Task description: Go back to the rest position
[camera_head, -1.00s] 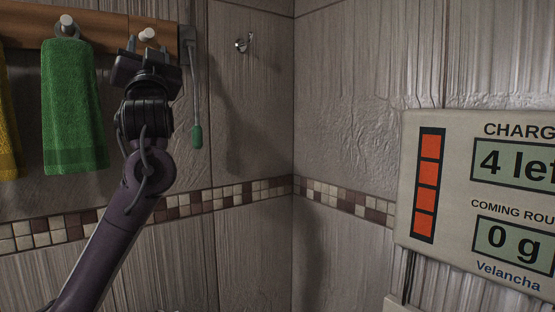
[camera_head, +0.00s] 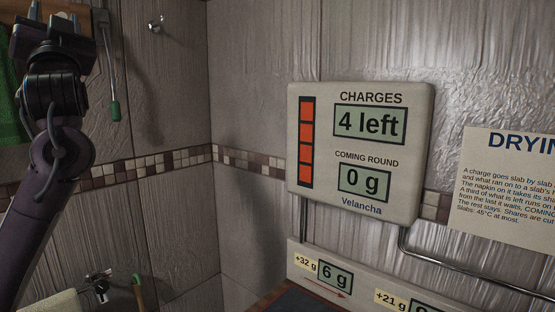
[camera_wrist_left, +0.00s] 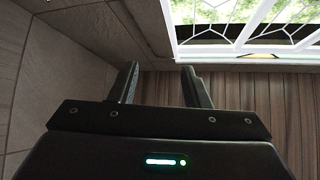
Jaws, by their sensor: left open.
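My left gripper (camera_head: 58,14) is raised at the upper left of the head view, near a wooden rail (camera_head: 84,22) on the wall. In the left wrist view its two fingers (camera_wrist_left: 159,84) stand apart with nothing between them. Behind them are brown vertical wood slats and a bright window (camera_wrist_left: 250,25). A green towel (camera_head: 12,105) hangs at the left edge, partly hidden by my arm. My right gripper is in neither view.
A pull cord with a green handle (camera_head: 115,110) and a metal hook (camera_head: 156,23) are on the tiled wall. A charges panel (camera_head: 360,150) reads "4 left" and "0 g". A paper notice (camera_head: 505,190) hangs at right. A lower panel (camera_head: 365,297) shows gram readings.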

